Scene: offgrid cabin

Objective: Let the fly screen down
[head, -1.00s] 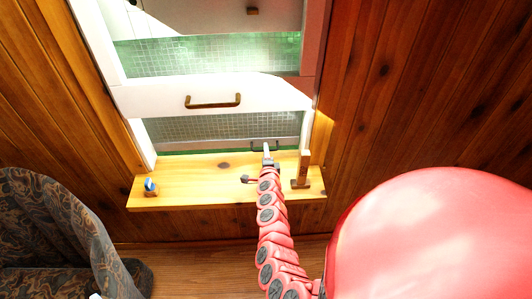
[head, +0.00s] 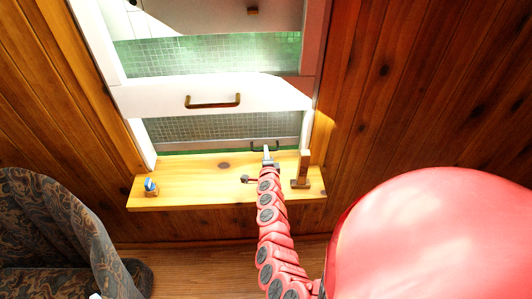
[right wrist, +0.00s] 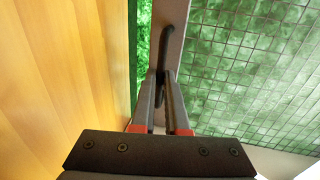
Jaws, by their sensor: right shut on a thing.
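The fly screen (head: 202,128) is a greenish mesh in the white window frame, with a grey bar (head: 215,145) along its bottom edge. The bar hangs just above the wooden sill, and a thin green strip shows under it. A dark handle sits on this bar and shows in the right wrist view (right wrist: 165,48). My right gripper (head: 267,152) is shut on the handle; in the right wrist view its fingers (right wrist: 163,95) close around the handle's near part. My left gripper is not in view.
A white window rail with a brass handle (head: 213,102) crosses above the lower mesh. On the sill (head: 205,185) stand a small blue-topped item (head: 151,187) at left and a wooden piece (head: 303,170) right of my gripper. A patterned armchair (head: 50,230) is at lower left.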

